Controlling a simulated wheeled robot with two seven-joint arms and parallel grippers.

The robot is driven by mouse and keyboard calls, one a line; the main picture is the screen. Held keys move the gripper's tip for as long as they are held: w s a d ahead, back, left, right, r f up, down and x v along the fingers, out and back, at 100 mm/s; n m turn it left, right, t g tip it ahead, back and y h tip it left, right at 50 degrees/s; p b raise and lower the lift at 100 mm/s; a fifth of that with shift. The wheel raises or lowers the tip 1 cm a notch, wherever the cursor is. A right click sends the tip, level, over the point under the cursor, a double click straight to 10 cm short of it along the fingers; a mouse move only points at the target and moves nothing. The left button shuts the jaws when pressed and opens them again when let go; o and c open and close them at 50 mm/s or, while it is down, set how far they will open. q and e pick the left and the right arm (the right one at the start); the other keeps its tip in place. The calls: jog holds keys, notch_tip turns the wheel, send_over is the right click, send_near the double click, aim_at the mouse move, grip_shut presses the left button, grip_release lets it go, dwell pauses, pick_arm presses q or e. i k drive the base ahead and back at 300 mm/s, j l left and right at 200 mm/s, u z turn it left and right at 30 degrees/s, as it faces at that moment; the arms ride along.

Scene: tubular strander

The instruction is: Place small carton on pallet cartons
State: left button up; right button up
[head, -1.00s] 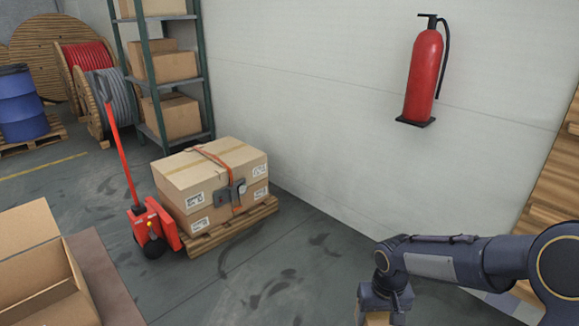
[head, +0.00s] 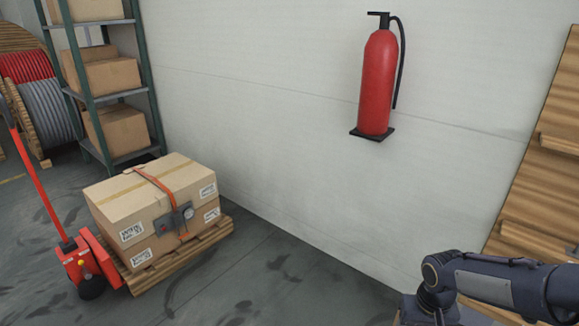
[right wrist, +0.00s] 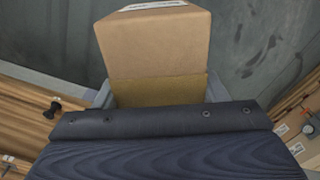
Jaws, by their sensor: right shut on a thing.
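The small carton (right wrist: 155,45) is brown cardboard with a white label at its edge and fills the upper middle of the right wrist view. My right gripper (right wrist: 158,95) is shut on it, with a grey finger at each side. In the head view my right arm comes in at the lower right; its gripper lies at the bottom edge and is mostly cut off. The pallet cartons (head: 155,207), strapped with an orange band, sit on a wooden pallet (head: 180,260) at the lower left, well apart from my right gripper. My left gripper is not in view.
A red pallet jack (head: 85,265) stands at the pallet's left. A green shelf (head: 140,75) with cartons stands behind. A red fire extinguisher (head: 377,85) hangs on the wall. Wooden boards (head: 545,175) are at the right. The floor between pallet and arm is clear.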

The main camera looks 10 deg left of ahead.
aim_at(123, 204)
jog(key=i+u, duration=0.75)
jog(key=i+l+u, duration=0.1)
jog(key=i+u, duration=0.25)
jog(key=i+j+u, duration=0.1)
jog(key=i+u, duration=0.25)
jog(key=i, duration=0.2)
jog(key=i+u, duration=0.35)
jog(key=i, duration=0.2)
jog(key=i+l+u, duration=0.2)
jog(key=i+u, duration=0.15)
jog(key=i, duration=0.15)
jog(key=i+l+u, duration=0.25)
jog(key=i+u, duration=0.15)
jog(key=i+l+u, duration=0.85)
jog(key=k+l, duration=0.1)
